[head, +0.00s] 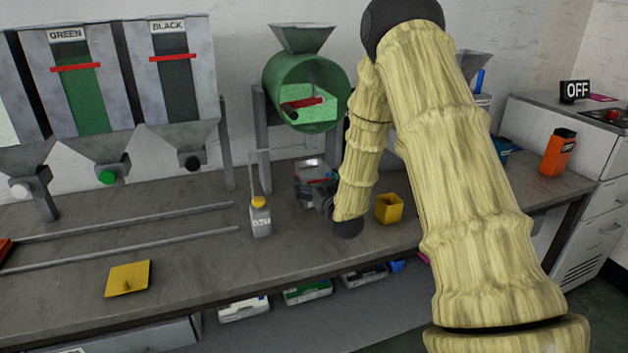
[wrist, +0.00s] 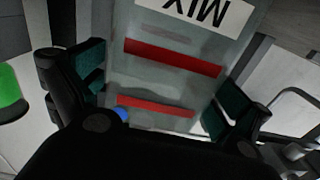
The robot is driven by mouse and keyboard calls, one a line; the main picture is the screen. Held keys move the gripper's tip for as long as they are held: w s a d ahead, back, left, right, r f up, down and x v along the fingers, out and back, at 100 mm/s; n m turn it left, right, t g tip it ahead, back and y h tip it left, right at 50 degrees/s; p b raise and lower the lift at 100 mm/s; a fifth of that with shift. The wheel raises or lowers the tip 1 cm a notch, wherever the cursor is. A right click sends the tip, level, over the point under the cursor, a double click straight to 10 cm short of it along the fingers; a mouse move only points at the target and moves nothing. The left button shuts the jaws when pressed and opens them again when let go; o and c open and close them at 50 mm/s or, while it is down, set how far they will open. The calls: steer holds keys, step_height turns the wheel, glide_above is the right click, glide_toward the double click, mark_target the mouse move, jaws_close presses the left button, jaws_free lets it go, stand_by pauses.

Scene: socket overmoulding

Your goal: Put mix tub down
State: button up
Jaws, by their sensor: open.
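The mix tub (wrist: 165,85) is a pale, see-through grey container with a white MIX label and two red bands. In the wrist view it stands between the two green-padded fingers of my gripper (wrist: 157,98), with the label upside down. The jaws are open around the tub; I cannot tell whether a pad still touches it. In the head view my gripper (head: 314,193) is low over the bench, left of my arm. The tub (head: 313,168) shows just behind it, partly hidden. Its base is hidden, so its contact with the bench is unclear.
A grey bottle with a yellow cap (head: 260,218) stands left of my gripper, a yellow cup (head: 389,208) right of it. A green drum with a hopper (head: 285,88) stands behind. A yellow plate (head: 128,279) lies at the front left. Two rails (head: 130,248) cross the bench.

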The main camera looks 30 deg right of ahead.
steer(key=v, duration=1)
steer(key=shift+s+b, duration=0.25)
steer(key=shift+b, duration=0.05)
